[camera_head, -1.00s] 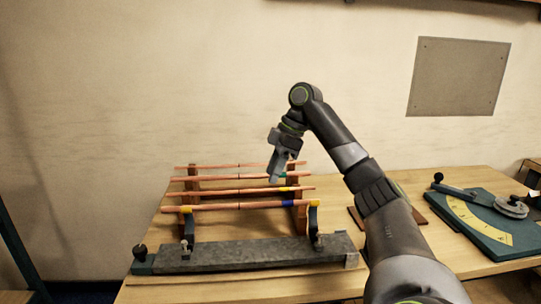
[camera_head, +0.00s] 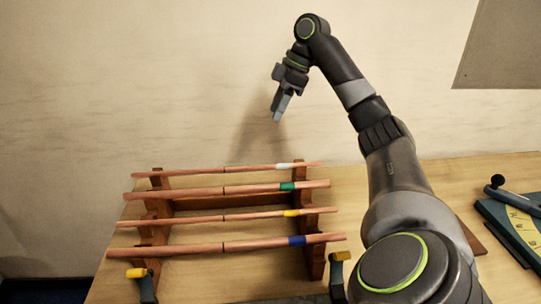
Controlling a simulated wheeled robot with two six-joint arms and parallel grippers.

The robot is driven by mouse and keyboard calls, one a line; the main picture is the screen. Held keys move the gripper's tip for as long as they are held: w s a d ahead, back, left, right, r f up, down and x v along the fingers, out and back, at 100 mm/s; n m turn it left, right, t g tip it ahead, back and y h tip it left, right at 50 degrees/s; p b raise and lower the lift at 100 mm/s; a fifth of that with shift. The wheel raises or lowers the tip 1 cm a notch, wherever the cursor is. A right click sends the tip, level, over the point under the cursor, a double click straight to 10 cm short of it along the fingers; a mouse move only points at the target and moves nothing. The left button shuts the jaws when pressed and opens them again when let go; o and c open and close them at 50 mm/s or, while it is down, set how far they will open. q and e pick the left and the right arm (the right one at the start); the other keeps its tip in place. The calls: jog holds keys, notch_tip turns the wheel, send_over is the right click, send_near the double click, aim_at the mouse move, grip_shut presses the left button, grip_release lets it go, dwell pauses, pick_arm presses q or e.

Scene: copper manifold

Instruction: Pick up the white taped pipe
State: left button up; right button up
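The white taped pipe (camera_head: 215,171) is copper-coloured with a white band (camera_head: 284,166) right of its middle. It lies across the wooden rack (camera_head: 155,208) as the rearmost of the pipes. My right gripper (camera_head: 277,118) hangs above and behind the rack, near the wall, pointing down, apart from the white band. It is seen nearly edge-on, so I cannot tell whether its fingers are open. No pipe shows in it. My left gripper is not in view.
In front of the white taped pipe lie pipes with a green band (camera_head: 288,186), a yellow band (camera_head: 292,213) and a blue band (camera_head: 297,240). Yellow-topped supports (camera_head: 340,256) stand at the front. A teal board (camera_head: 520,225) lies at right. The wall is close behind.

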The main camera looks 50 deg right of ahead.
send_over(263, 166)
notch_tip(263, 166, down, 10)
jog(key=shift+w, duration=0.1)
jog(key=shift+w+a+f, duration=0.1)
jog(key=shift+a+f, duration=0.15)
jog(key=shift+f, duration=0.2)
jog(key=p+x, duration=0.1)
jog(key=x, duration=0.1)
jog(key=p+x, duration=0.1)
jog(key=x, duration=0.1)
jog(key=shift+d+f, duration=0.2)
jog(key=shift+f, duration=0.05)
jog(key=shift+w+a+f, duration=0.1)
jog(key=shift+f, duration=0.25)
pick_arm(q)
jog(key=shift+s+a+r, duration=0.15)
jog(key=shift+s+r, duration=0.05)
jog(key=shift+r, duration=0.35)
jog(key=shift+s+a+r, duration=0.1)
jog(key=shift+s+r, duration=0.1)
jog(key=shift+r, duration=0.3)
pick_arm(e)
jog(key=shift+c, duration=0.3)
grip_shut()
